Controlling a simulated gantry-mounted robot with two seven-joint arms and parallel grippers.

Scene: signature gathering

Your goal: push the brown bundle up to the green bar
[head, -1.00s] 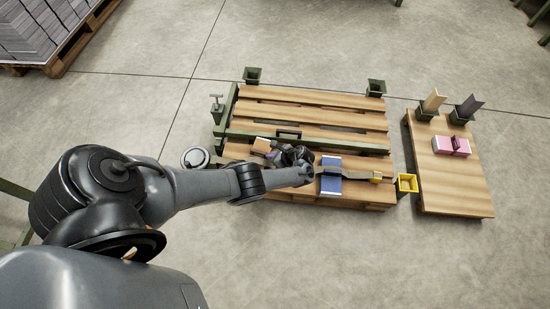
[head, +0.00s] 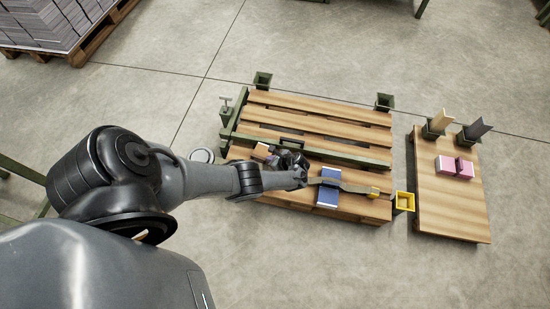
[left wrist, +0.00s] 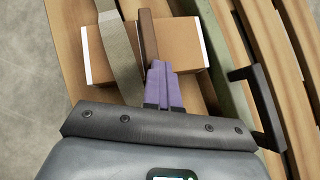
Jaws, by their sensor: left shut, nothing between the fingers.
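The brown bundle (head: 261,152) lies on the near part of the wooden pallet, partly hidden by my left gripper (head: 285,161). In the left wrist view the brown bundle (left wrist: 182,45) shows white page edges, with a grey strap and a dark brown strip across it. The purple fingers of my left gripper (left wrist: 161,75) are shut and empty, overlapping the bundle's near edge; contact is unclear. The green bar (head: 345,156) crosses the pallet behind the bundle. In the left wrist view the green bar (left wrist: 232,65) runs just right of the bundle, with a narrow gap apparent.
A blue bundle (head: 328,195) lies to the right under a grey strap (head: 350,186) ending at a yellow block (head: 373,191). A yellow box (head: 404,202) stands at the pallet's right edge. A side board (head: 445,205) holds pink bundles (head: 455,166). A black handle (left wrist: 262,95) stands on the bar.

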